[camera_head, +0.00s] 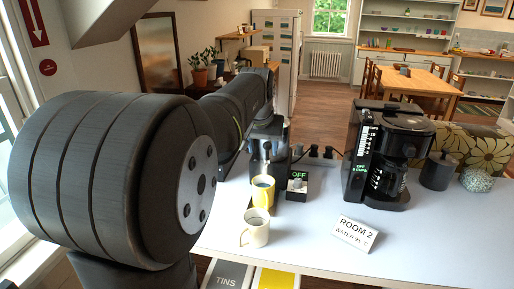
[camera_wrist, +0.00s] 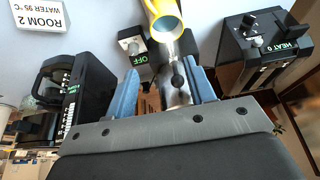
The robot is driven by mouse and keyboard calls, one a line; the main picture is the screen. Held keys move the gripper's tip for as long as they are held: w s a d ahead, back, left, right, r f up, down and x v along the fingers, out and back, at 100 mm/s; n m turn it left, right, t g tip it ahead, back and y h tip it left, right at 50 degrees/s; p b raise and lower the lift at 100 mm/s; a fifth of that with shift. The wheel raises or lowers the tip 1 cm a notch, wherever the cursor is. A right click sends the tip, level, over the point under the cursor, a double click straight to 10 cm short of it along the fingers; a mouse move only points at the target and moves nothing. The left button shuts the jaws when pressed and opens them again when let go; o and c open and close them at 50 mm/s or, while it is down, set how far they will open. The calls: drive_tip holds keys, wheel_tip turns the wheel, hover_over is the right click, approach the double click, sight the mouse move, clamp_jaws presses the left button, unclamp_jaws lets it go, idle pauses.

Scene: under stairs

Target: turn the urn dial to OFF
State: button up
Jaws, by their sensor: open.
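A small dark box with a pale-sided round knob (camera_head: 297,184) shows green letters OFF; its knob (camera_wrist: 132,44) and OFF display (camera_wrist: 141,59) also show in the wrist view. A second black box (camera_wrist: 238,48), with knobs and a display reading HEAT 0, stands at the upper right there. No label says which knob is the urn dial. My gripper (camera_head: 267,152) points down behind the yellow mug, left of the OFF box. In the wrist view its blue fingers (camera_wrist: 162,68) are apart, with a shiny metal part (camera_wrist: 175,88) showing between them. Contact cannot be told.
A yellow mug (camera_head: 263,194) and a cream mug (camera_head: 256,232) stand in front of my gripper. A sign (camera_head: 355,233) reads ROOM 2, WATER 95 °C. A black coffee maker (camera_head: 405,138) stands to the right. The table (camera_head: 310,235) is bare between mugs and sign.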

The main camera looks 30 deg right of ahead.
drive_tip(key=shift+a+r, duration=0.15)
drive_tip(key=shift+a, duration=0.85)
drive_tip(key=shift+c, duration=1.3)
drive_tip(key=m+g+h, duration=0.1)
drive_tip(key=m+g, duration=0.2)
drive_tip(key=m, duration=0.5)
approach(298, 180)
drive_tip(key=x, duration=0.9)
drive_tip(key=shift+r, duration=0.1)
drive_tip(key=c, duration=0.7)
